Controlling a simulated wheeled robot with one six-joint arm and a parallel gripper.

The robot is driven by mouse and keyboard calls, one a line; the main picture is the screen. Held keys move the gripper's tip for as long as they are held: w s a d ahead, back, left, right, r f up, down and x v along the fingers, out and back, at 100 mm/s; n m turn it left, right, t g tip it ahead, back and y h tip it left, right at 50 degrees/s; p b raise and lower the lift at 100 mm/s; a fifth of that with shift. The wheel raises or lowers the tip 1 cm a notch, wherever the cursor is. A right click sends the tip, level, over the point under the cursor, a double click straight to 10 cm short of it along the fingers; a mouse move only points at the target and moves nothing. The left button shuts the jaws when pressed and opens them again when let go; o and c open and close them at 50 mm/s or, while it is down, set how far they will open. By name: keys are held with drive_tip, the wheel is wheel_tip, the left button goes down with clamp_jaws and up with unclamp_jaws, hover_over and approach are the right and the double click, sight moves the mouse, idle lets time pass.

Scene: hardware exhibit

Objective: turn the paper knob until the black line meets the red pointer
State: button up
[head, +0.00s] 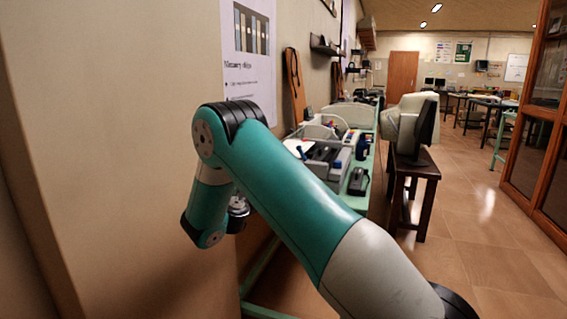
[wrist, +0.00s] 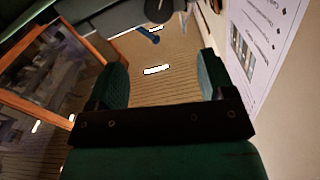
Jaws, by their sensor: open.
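I cannot make out the paper knob, its black line or the red pointer in either view. A grey machine (head: 322,160) with dark parts stands on the green bench (head: 377,165), beyond my arm in the head view. My gripper (wrist: 162,76) is open in the wrist view, with two green fingers wide apart and nothing between them. In the head view my arm crosses the foreground and its wrist end hangs at the left, near the wall and apart from the machine. The gripper's fingers are not clear there.
A poster (head: 249,60) hangs on the left wall. A small black device (head: 358,181) lies at the bench's near edge. A dark wooden stand (head: 412,180) carries an old monitor (head: 408,125). A glass-fronted cabinet (head: 540,130) is at the right. The tiled floor between is free.

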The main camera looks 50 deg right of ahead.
drive_tip(key=p+x, duration=0.1)
drive_tip(key=x, duration=1.2)
drive_tip(key=shift+w+d, duration=0.15)
drive_tip(key=shift+d, duration=0.2)
drive_tip(key=c, duration=0.9)
